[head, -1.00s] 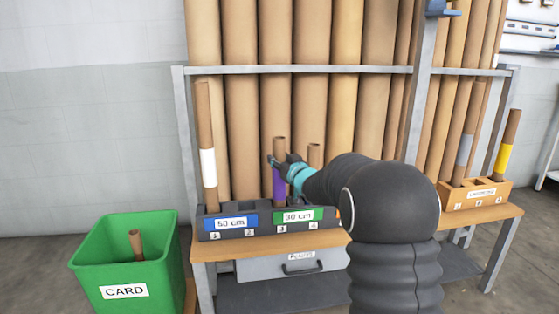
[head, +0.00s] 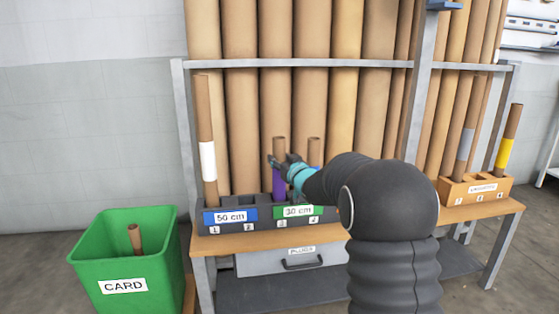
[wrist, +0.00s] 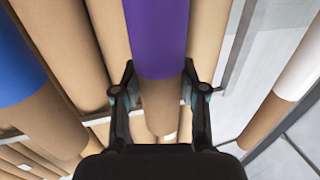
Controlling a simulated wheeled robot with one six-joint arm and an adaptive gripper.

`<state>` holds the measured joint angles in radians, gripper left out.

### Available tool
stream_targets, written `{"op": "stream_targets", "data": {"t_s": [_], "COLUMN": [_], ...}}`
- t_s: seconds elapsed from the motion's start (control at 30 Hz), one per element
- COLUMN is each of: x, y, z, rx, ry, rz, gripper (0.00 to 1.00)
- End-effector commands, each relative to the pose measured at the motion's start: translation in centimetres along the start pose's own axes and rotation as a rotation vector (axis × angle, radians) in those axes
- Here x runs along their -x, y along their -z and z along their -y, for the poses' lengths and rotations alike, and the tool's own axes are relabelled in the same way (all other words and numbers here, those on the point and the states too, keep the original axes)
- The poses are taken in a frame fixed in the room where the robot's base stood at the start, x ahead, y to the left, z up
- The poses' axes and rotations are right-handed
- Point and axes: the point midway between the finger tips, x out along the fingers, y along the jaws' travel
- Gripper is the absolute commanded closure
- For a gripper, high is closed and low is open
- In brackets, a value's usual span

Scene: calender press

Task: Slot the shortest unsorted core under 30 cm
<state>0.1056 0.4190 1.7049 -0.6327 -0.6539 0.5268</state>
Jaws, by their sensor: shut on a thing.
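My gripper (head: 281,163) is shut on a brown cardboard core with a purple band (head: 279,186). The core stands upright at slot 3 of the 30 cm section (head: 298,211) of the dark rack; its lower end is hidden behind the rack's front, so I cannot tell if it touches the bottom. In the wrist view the purple band (wrist: 158,40) lies between both fingers. A blue-banded core (head: 314,150) stands at slot 4, partly behind my gripper. A white-banded, taller core (head: 208,160) stands in slot 1 of the 50 cm section (head: 230,216).
An orange holder (head: 450,194) on the right of the bench carries a grey-banded core (head: 466,142) and a yellow-banded core (head: 505,153). A green CARD bin (head: 160,262) with a short core (head: 135,238) stands at the left. Tall tubes (head: 242,130) fill the back.

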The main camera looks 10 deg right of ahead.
Motion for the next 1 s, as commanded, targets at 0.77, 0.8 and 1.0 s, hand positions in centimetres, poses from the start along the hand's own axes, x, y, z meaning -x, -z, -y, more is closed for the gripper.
{"op": "stream_targets", "data": {"t_s": [0.77, 0.8, 1.0], "x": [0.8, 1.3, 5.0], "y": [-0.4, -0.4, -0.3], "z": [0.0, 0.0, -0.1], "rx": [-0.001, 0.000, -0.001], "ry": [0.000, -0.001, -0.003], "rz": [0.000, 0.000, 0.000], "gripper": [0.29, 0.29, 0.29]}}
